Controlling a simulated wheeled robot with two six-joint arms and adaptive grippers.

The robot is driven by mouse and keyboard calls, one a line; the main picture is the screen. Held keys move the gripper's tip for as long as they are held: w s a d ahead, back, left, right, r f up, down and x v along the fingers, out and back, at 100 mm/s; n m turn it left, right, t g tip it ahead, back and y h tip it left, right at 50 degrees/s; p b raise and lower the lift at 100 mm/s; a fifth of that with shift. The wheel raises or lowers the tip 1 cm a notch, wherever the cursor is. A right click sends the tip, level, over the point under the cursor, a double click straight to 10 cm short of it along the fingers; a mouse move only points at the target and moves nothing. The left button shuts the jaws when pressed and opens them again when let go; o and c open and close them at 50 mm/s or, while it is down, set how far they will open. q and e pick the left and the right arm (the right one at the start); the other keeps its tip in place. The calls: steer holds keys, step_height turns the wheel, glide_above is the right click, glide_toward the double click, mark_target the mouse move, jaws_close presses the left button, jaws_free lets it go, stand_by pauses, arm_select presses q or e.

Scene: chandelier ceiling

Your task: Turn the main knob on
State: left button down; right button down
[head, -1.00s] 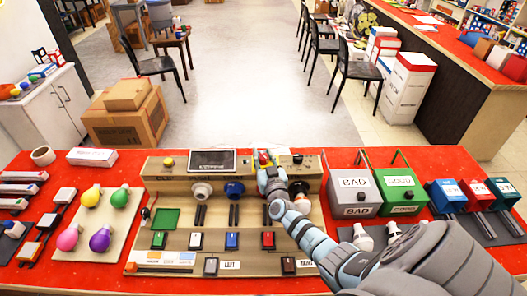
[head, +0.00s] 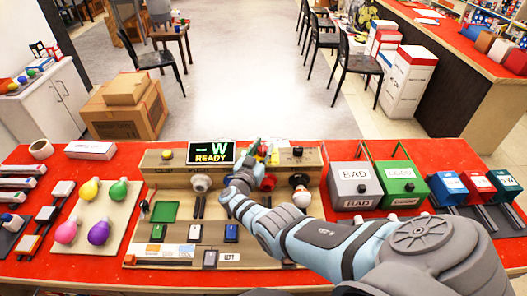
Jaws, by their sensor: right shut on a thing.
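The main knob (head: 262,151), a small red and yellow part, sits on the top strip of the beige test panel (head: 317,171), just right of the display. My right gripper (head: 261,155) is shut on it, and its fingers hide most of the knob. The display (head: 211,153) is lit and reads "- W READY". My right arm comes in from the lower right and covers part of the panel's middle. My left gripper is not in view.
A black knob (head: 297,151) is right of my gripper. A grey BAD box (head: 353,184) and a green box (head: 398,183) stand to the right. A board with coloured bulbs (head: 97,217) lies at left. Red tabletop (head: 400,152) is bare behind the boxes.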

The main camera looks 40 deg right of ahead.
stand_by(0.4)
steer(key=c, duration=1.2)
jaws_free()
steer(key=shift+a, duration=0.15)
steer(key=shift+s+a, duration=0.25)
steer(key=shift+a, duration=0.05)
steer(key=v, duration=1.1)
steer(key=shift+a, duration=0.1)
